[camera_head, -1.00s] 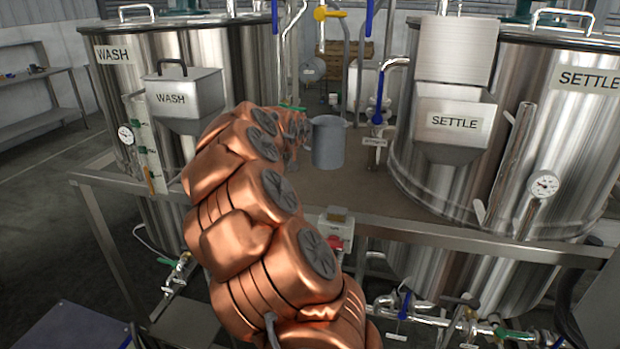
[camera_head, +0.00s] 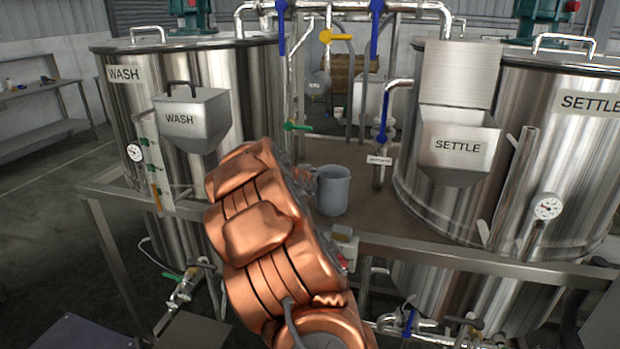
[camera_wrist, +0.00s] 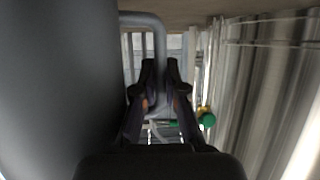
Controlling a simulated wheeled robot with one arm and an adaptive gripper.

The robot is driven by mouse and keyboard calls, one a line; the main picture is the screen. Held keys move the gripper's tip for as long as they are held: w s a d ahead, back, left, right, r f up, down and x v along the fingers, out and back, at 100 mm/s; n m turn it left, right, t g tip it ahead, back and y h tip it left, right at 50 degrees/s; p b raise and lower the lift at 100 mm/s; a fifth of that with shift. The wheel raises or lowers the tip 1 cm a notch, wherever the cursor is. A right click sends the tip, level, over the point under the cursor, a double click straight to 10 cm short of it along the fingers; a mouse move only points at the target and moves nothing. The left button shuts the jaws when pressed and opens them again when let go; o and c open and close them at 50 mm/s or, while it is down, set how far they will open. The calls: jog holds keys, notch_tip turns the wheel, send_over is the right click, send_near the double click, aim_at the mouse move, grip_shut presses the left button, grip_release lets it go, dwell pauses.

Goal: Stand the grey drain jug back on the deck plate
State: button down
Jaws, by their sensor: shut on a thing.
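The grey drain jug (camera_head: 332,192) is upright in the head view, between the WASH tank and the SETTLE tank, its open top showing. It appears over the brown deck plate (camera_head: 375,212); whether its base touches the plate I cannot tell. In the wrist view the jug's wall (camera_wrist: 60,80) fills the left side, and its handle (camera_wrist: 160,45) loops beside it. My gripper (camera_wrist: 160,68) is shut on the handle. In the head view my copper arm hides most of the gripper, left of the jug.
The WASH tank (camera_head: 240,80) with its hopper stands left and the SETTLE tank (camera_head: 415,185) right. A pipe with a blue-handled valve (camera_head: 382,130) comes down behind the jug's right. A green-handled valve (camera_head: 297,126) is behind left. A metal rail (camera_head: 450,252) runs along the front.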

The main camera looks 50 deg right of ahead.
aim_at(326, 188)
jog(key=shift+f, duration=0.1)
jog(key=c, duration=1.2)
grip_release()
jog(key=shift+c, duration=0.2)
jog(key=shift+a, duration=0.1)
jog(key=b+v, duration=0.4)
jog(key=v, duration=0.8)
